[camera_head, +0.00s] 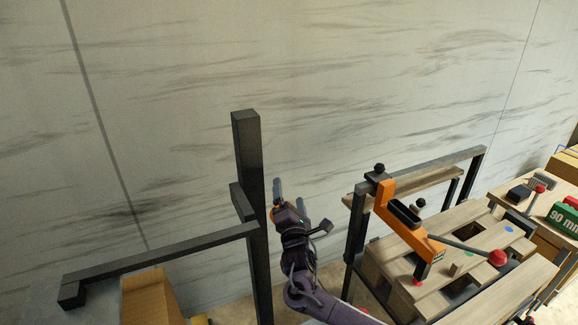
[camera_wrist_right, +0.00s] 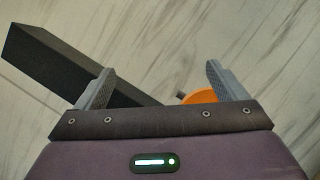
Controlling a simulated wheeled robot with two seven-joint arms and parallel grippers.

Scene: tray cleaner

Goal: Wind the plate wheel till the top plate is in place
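My right gripper (camera_head: 289,196) is in front of the wall, just right of a tall black post. In the right wrist view its two grey fingers (camera_wrist_right: 160,70) stand wide apart with nothing between them. An orange round part (camera_wrist_right: 200,97) with a dark knob, probably the plate wheel, shows just beyond the gripper's edge near the right finger, mostly hidden by the gripper. A sliver of orange (camera_head: 274,212) also shows beside the gripper in the head view. I cannot tell which part is the top plate. My left gripper is not in view.
The black post (camera_head: 248,150) carries a long arm reaching left. At right stands a wooden bench (camera_head: 465,215) with an orange clamp (camera_head: 385,194) and a red-knobbed lever (camera_head: 497,257). A green 90 mm block (camera_head: 563,217) lies farther right. A cardboard box (camera_head: 152,298) is at lower left.

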